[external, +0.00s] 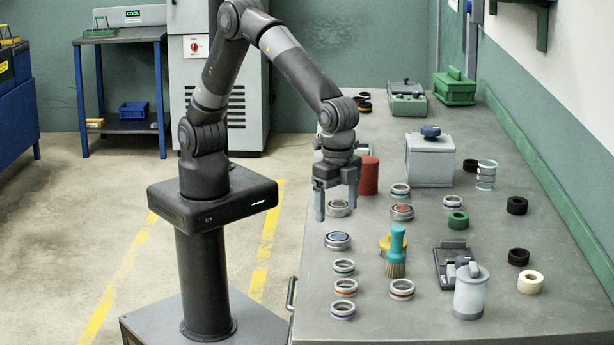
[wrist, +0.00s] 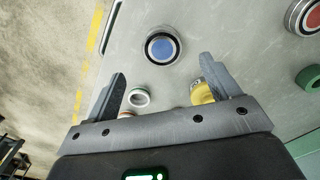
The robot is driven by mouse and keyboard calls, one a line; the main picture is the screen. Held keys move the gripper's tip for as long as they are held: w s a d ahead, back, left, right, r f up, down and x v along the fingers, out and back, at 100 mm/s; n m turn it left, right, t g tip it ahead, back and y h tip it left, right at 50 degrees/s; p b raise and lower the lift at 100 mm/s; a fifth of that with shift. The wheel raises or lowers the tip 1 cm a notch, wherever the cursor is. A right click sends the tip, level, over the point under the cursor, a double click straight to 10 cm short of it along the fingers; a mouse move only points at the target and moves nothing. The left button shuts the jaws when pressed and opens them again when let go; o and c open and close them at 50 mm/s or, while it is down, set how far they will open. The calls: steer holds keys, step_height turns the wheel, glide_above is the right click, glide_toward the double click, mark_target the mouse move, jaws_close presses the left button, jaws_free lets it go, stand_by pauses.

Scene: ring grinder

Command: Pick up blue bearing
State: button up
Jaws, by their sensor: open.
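The blue bearing (external: 338,240) is a metal ring with a blue centre, lying flat near the left edge of the grey table. In the wrist view the blue bearing (wrist: 162,47) shows whole, ahead of the space between the fingertips. My gripper (external: 336,204) points down above the table, behind the blue bearing in the external view and higher than it. Its fingers are apart with nothing between them, as the wrist view of my gripper (wrist: 163,68) also shows. It does not touch the bearing.
A red-centred bearing (external: 402,212) lies to the right. A teal brush (external: 397,252) stands near the blue bearing, beside a yellow part (external: 384,243). Several rings, such as a green-banded one (external: 344,267), lie in front. A red cylinder (external: 368,175) stands behind my gripper.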

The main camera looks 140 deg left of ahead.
mark_target(338, 237)
step_height(338, 237, down, 7)
steer(key=shift+w+a+r, duration=0.1)
steer(key=shift+w+a, duration=0.05)
steer(key=shift+c, duration=0.4)
steer(key=c, duration=1.1)
steer(key=shift+r, duration=0.1)
steer(key=shift+c, duration=0.2)
